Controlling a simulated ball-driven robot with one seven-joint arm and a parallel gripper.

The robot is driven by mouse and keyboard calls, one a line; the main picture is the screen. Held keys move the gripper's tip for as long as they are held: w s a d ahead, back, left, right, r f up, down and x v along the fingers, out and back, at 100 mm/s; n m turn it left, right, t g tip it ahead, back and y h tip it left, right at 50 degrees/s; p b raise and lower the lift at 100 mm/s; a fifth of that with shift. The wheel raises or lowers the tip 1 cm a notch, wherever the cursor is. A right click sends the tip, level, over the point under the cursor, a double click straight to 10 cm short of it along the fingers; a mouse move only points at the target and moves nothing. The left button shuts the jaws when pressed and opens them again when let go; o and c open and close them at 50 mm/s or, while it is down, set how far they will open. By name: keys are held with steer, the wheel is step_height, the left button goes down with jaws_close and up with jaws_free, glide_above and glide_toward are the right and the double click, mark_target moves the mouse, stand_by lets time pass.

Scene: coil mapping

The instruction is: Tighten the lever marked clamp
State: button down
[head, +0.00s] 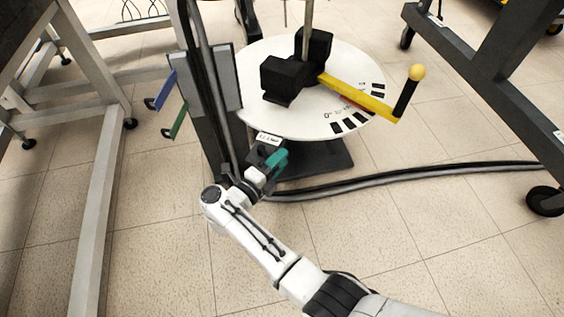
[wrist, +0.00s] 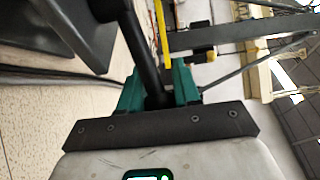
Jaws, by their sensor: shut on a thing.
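My gripper (head: 270,158) is at the near edge of the round white turntable (head: 345,65), its teal fingers just below the rim. In the wrist view the teal fingers (wrist: 158,88) are closed on both sides of a black bar, the clamp lever (wrist: 146,52), which runs up and left from between them. In the head view my gripper mostly hides this lever. A small white label (head: 268,138) sits just above the gripper; its lettering is too small to read surely.
A yellow arm (head: 352,93) with a black handle and yellow knob (head: 416,72) reaches right over the turntable. Blue (head: 164,92) and green (head: 178,122) levers stick out from the post at left. Grey cables (head: 400,178) cross the floor. Grey frames stand on both sides.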

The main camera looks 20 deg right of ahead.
steer(key=shift+s+a+f+m+g+h+b, duration=0.15)
steer(key=shift+a+m+g+h+b, duration=0.15)
steer(key=shift+m+g+b, duration=0.3)
steer(key=c, duration=1.2)
jaws_free()
steer(key=shift+o, duration=0.2)
steer(key=shift+a, duration=0.1)
steer(key=v, duration=1)
steer(key=shift+a, duration=0.4)
